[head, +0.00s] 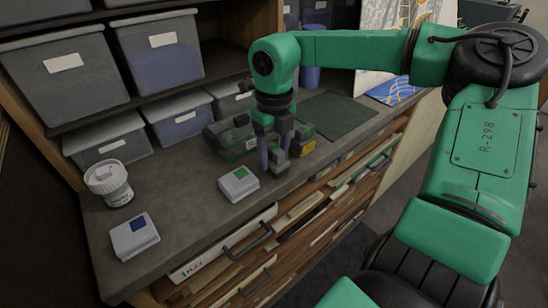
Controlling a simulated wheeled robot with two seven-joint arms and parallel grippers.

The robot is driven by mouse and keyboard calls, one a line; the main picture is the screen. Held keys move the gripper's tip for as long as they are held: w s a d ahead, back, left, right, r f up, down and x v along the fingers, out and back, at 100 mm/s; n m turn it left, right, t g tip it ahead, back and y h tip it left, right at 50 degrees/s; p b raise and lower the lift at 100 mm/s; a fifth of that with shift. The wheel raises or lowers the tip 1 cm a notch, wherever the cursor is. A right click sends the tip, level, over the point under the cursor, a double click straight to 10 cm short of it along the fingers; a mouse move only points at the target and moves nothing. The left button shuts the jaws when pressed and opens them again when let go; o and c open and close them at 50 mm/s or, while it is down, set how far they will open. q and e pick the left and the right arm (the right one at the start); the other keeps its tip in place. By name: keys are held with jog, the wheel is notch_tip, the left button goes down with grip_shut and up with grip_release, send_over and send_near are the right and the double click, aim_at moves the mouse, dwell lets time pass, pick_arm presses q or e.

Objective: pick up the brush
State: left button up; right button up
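I cannot make out a brush with certainty in the head view. My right gripper (272,165) points down at the worktop (190,215), near its front edge. A purplish strip shows at its fingers; I cannot tell whether that is part of the gripper or a handle. The gap between the fingers is too small and dark to judge. My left gripper is out of view.
A green case (229,142) and a yellow-and-dark item (302,138) stand close to the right gripper. A small white box with a green label (238,187), another with a blue label (134,238) and a white tub (109,184) stand left. Grey bins (107,140) line the back.

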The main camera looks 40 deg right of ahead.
aim_at(274, 148)
grip_shut()
jog(key=shift+r, duration=0.1)
notch_tip(274, 148, up, 20)
